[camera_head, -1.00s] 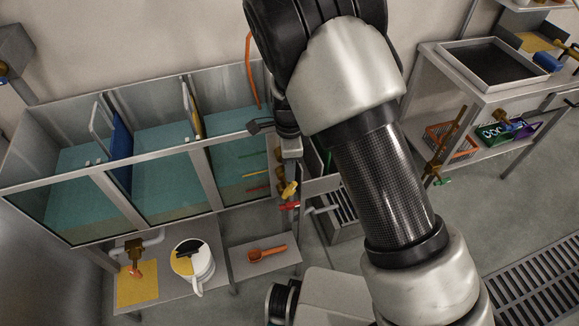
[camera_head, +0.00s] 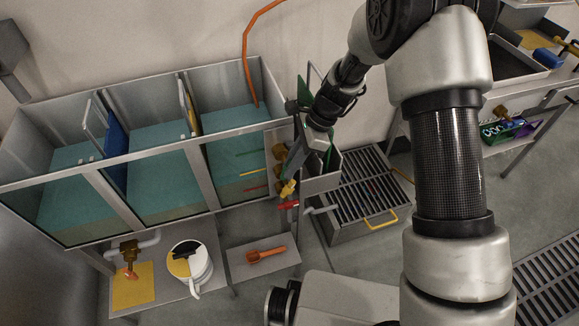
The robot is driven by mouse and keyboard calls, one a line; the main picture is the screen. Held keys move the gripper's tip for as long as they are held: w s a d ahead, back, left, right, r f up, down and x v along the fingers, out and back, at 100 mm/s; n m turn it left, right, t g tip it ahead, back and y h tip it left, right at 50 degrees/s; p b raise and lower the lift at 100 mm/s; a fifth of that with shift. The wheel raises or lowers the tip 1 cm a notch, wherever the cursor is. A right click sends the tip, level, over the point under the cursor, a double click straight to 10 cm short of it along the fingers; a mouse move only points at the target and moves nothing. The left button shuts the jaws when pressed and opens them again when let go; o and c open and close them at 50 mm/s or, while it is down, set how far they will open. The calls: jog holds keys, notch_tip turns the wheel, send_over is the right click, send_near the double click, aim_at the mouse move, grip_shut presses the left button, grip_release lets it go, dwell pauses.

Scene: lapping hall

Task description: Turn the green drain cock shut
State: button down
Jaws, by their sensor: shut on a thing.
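My gripper (camera_head: 294,160) is at the right end wall of the tank row, beside a column of brass cocks. It is shut, with its tips at the upper cock (camera_head: 278,152), whose brass body shows but whose handle is hidden by the fingers. No green handle can be made out there; I take the held part to be the green drain cock. Below it are a yellow handle (camera_head: 288,189) and a red handle (camera_head: 289,205), both clear of the fingers.
The three-bay tank (camera_head: 145,157) holds teal liquid. A small grey box (camera_head: 322,183) and a slatted grate (camera_head: 365,195) with a yellow handle lie right of my gripper. Below are a white jug (camera_head: 200,270) and an orange tool (camera_head: 266,254). A orange hose (camera_head: 247,60) hangs behind.

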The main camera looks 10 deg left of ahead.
jog(key=y, duration=0.1)
jog(key=g+y, duration=0.1)
jog(key=g+y+b, duration=0.1)
jog(key=shift+w+d+f, duration=0.25)
jog(key=shift+d+f, duration=0.05)
jog(key=y, duration=0.1)
jog(key=g+y+b, duration=0.1)
jog(key=shift+w+d+f+y, duration=0.1)
jog(key=shift+d+f+y, duration=0.05)
jog(key=shift+f+y, duration=0.2)
jog(key=g+y+b, duration=0.2)
jog(key=y+b, duration=0.1)
jog(key=shift+f+g+y, duration=0.25)
jog(key=shift+f+g, duration=0.05)
jog(key=shift+g+y+b, duration=0.5)
jog(key=shift+y+b, duration=0.4)
jog(key=shift+b, duration=0.05)
jog(key=c, duration=1.7)
grip_release()
jog(key=shift+d, duration=0.1)
